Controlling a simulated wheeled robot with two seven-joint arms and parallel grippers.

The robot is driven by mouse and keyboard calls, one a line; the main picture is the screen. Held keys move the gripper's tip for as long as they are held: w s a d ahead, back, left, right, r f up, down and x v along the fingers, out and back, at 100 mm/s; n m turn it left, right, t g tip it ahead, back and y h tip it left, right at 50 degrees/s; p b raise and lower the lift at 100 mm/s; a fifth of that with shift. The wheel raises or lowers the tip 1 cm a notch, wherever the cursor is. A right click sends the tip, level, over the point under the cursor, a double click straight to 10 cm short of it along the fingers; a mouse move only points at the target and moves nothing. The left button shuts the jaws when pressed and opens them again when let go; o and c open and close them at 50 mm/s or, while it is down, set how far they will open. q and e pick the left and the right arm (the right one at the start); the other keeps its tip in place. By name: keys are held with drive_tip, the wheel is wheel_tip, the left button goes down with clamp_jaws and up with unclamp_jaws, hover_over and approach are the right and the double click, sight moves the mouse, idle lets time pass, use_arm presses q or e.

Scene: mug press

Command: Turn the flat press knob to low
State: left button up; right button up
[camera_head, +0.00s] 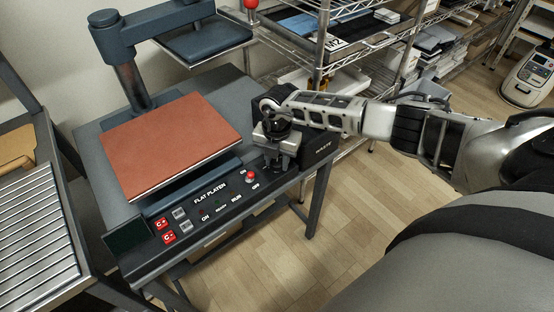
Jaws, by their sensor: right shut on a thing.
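The flat press (217,197) stands on a dark table, with "FLAT PLATEN" printed on its sloped front panel. Its lower platen (169,142) is reddish brown. My right gripper (276,160) points down at the right end of the panel and is shut on the knob there. The knob is mostly hidden by the fingers, so I cannot read its setting. A small red button (250,175) stands just left of my fingers, near the ON and OFF labels. My left gripper is not in view.
The upper platen (205,40) is swung to the back right on its post. A wire shelf rack (322,50) stands behind my right arm. A ridged metal surface (36,235) lies at the left. Wooden floor is clear in front.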

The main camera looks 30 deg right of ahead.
drive_tip(key=n, duration=0.2)
drive_tip(key=shift+n+b, duration=0.3)
drive_tip(key=shift+b, duration=0.05)
drive_tip(key=n+b, duration=0.1)
drive_tip(key=n, duration=0.3)
drive_tip(key=n+b, duration=0.1)
drive_tip(key=n, duration=0.2)
drive_tip(key=shift+b, duration=0.3)
drive_tip(key=n+b, duration=0.1)
drive_tip(key=n, duration=0.1)
drive_tip(key=shift+n, duration=0.4)
drive_tip(key=n+b, duration=0.1)
drive_tip(key=n, duration=0.1)
drive_tip(key=shift+n, duration=0.3)
drive_tip(key=shift+n+b, duration=0.4)
drive_tip(key=shift+n, duration=0.3)
drive_tip(key=shift+r+n+b, duration=0.1)
drive_tip(key=shift+n+b, duration=0.2)
drive_tip(key=shift+n, duration=0.5)
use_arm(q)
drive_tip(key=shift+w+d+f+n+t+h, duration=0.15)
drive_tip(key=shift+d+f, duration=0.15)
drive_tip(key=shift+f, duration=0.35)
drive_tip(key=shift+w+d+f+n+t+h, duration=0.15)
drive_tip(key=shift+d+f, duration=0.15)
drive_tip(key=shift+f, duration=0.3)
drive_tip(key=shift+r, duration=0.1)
use_arm(e)
drive_tip(key=shift+n, duration=0.3)
